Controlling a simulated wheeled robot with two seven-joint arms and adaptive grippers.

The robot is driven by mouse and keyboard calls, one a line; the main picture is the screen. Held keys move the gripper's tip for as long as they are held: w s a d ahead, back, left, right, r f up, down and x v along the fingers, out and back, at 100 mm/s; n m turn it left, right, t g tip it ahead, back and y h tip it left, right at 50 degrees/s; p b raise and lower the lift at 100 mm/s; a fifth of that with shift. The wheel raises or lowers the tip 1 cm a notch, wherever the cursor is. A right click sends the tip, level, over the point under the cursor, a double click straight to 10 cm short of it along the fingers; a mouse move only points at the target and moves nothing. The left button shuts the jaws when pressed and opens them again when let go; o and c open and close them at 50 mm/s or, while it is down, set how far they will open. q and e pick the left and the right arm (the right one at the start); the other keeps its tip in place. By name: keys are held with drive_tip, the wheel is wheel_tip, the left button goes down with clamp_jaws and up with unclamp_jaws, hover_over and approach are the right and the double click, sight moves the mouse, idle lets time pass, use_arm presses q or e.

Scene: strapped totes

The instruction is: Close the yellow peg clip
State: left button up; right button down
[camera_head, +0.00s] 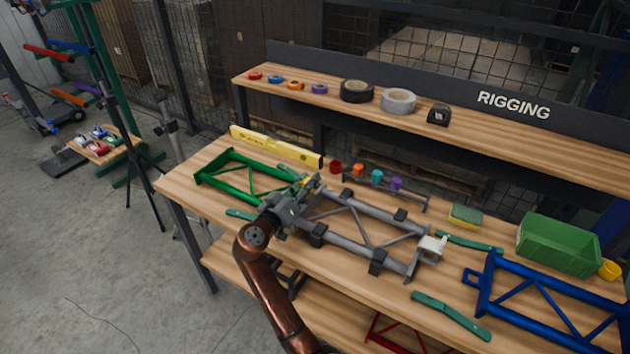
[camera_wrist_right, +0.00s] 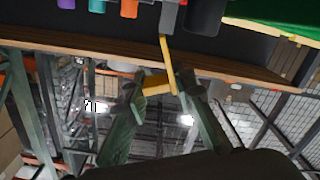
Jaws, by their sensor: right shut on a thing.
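My right gripper (camera_head: 306,188) reaches over the left end of the grey truss (camera_head: 352,229) on the bench. It is shut on the yellow peg clip (camera_wrist_right: 158,86), which shows between the two fingers in the right wrist view. One yellow arm of the clip stands out from the fingers toward a grey part. A little yellow (camera_head: 308,182) also shows at the fingertips in the head view. The fingers hide much of the clip, and I cannot tell whether its latch is closed. My left gripper is not in view.
A small rack with orange, teal and purple pieces (camera_head: 377,177) stands behind the truss. A green frame (camera_head: 240,175) lies left and a blue frame (camera_head: 560,290) right. A yellow level (camera_head: 275,146), green bin (camera_head: 558,246) and green straps (camera_head: 450,316) are on the bench (camera_head: 185,175).

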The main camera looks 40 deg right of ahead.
drive_tip(key=w+n+p, duration=0.1)
drive_tip(key=n, duration=0.1)
drive_tip(key=w+n+p, duration=0.1)
drive_tip(key=n, duration=0.2)
drive_tip(key=w+a+f+n+p, duration=0.1)
drive_tip(key=n+p, duration=0.1)
drive_tip(key=n, duration=0.1)
drive_tip(key=shift+f, duration=0.1)
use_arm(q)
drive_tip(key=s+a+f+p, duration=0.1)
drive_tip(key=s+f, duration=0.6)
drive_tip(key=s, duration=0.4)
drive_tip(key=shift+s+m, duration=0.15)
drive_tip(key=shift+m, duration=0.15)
use_arm(e)
drive_tip(key=shift+w+a+f+n, duration=0.15)
drive_tip(key=shift+w+f+n, duration=0.2)
drive_tip(key=shift+n, duration=0.5)
drive_tip(key=shift+w+a+f+n, duration=0.1)
drive_tip(key=shift+w+f+n, duration=0.15)
drive_tip(key=shift+n, duration=0.6)
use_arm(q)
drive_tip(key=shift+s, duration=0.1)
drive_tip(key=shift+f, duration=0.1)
use_arm(e)
drive_tip(key=c, duration=2)
unclamp_jaws()
drive_tip(key=shift+o, duration=1.4)
drive_tip(key=shift+f, duration=0.15)
drive_tip(key=shift+s, duration=0.1)
